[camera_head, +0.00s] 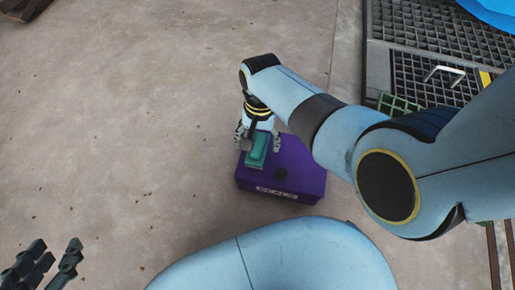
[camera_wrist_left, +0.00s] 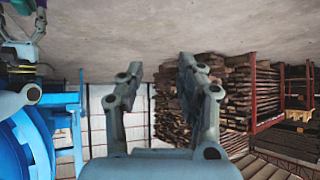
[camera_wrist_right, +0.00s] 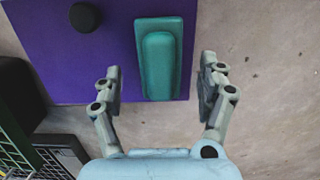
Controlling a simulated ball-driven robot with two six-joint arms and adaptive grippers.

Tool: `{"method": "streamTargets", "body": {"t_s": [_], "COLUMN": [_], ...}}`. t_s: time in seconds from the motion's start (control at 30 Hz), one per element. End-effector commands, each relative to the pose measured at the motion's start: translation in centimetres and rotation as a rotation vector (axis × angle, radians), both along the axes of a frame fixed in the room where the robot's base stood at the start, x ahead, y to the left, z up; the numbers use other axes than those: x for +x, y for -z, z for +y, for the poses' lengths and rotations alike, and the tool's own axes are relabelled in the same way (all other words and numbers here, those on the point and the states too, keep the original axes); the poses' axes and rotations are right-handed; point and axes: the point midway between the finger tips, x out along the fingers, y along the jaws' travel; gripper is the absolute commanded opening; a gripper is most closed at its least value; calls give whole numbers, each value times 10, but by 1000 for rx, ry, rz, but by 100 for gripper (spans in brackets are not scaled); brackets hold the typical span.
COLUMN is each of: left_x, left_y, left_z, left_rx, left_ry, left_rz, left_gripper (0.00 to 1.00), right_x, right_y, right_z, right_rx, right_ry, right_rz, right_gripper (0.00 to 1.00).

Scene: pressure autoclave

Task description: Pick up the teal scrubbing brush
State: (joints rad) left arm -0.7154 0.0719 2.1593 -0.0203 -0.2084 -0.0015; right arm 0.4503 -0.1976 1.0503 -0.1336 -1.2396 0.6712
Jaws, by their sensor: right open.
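The teal scrubbing brush (camera_head: 257,150) lies on top of a purple box (camera_head: 300,170) on the floor. In the right wrist view the brush (camera_wrist_right: 160,62) shows a raised, rounded grip on a flat base. My right gripper (camera_head: 258,141) is over the brush. Its fingers (camera_wrist_right: 160,78) are open, one on each side of the brush, with a gap to each side in the picture. I cannot tell how high the fingertips are above the box. My left gripper (camera_head: 45,266) is open and empty at the lower left, away from the box; its spread fingers (camera_wrist_left: 157,80) also show in the left wrist view.
A dark round knob (camera_wrist_right: 85,17) is on the box top beside the brush. Metal grating (camera_head: 430,70) lies at the upper right. The concrete floor (camera_head: 130,130) left of the box is clear. Stacked wood (camera_wrist_left: 235,90) shows in the left wrist view.

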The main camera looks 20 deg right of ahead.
Motion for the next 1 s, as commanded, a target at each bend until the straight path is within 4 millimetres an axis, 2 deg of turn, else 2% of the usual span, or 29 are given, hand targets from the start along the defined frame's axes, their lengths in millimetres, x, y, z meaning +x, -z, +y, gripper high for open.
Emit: {"method": "streamTargets", "body": {"t_s": [0.03,0.13,0.2,0.4,0.57,0.77,1.0], "left_x": [-5,-8,9,32,37,38,38], "left_y": [8,8,-6,-35,-45,-46,-46], "left_z": [-1,-2,-4,-8,-9,-9,-9], "left_rx": [-1,-4,-4,-7,-7,-7,-7], "left_ry": [3,10,18,38,44,44,44], "left_rz": [-24,-101,-190,-369,-420,-422,-421], "left_gripper": [37,37,37,37,37,37,37], "right_x": [-3,-4,-4,-5,-4,-3,-4], "right_y": [8,16,20,30,31,30,31], "right_z": [1,2,2,3,3,3,3], "right_rx": [1,1,1,0,0,-1,-1], "right_ry": [0,0,0,0,0,0,0], "right_rz": [4,4,4,2,0,-1,-1], "right_gripper": [75,75,75,75,75,75,44]}}
